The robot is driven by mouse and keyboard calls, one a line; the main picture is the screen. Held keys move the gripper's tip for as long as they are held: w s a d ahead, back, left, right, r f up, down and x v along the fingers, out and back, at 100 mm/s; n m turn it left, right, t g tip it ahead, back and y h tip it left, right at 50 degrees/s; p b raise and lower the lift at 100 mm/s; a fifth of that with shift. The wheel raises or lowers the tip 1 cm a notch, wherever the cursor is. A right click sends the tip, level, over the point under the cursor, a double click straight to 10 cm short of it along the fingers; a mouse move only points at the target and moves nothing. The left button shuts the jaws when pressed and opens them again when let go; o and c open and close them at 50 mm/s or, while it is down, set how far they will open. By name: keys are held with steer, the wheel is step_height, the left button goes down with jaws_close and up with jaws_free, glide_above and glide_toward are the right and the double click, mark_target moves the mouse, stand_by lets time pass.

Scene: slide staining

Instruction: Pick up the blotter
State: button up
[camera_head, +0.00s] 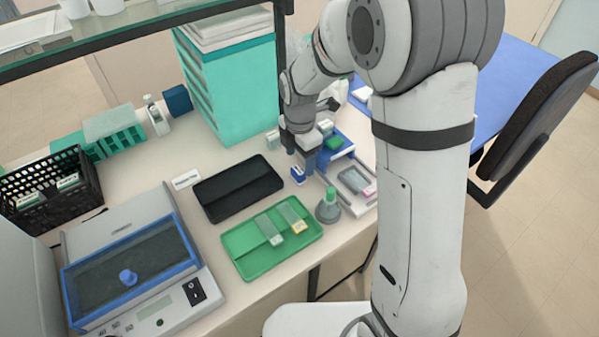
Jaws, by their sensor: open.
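My gripper (302,168) is at the end of the arm, pointing down over the bench between the black tray and the blue rack. Its jaws are open, with blue parts at the tips, and I see nothing held between them. I cannot tell for certain which thing is the blotter. A grey cone-shaped piece with a green top (328,207) stands upright just in front and to the right of the gripper, apart from it. A small green block (334,142) sits at the blue rack (345,151), behind and right of the gripper, partly hidden by the arm.
A black tray (238,188) lies left of the gripper. A green tray (255,262) holds slides. A light tray (357,187) stands at the right edge. A blue-lidded device (130,268) and black basket (50,190) are left. Teal drawers (230,85) and a glass shelf stand behind.

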mark_target(298, 169)
steer(key=f, duration=0.2)
steer(key=f+p, duration=0.1)
steer(key=f, duration=0.2)
steer(key=shift+a+f, duration=0.2)
steer(key=shift+f, duration=0.15)
steer(key=shift+c, duration=0.6)
steer(key=c, duration=0.8)
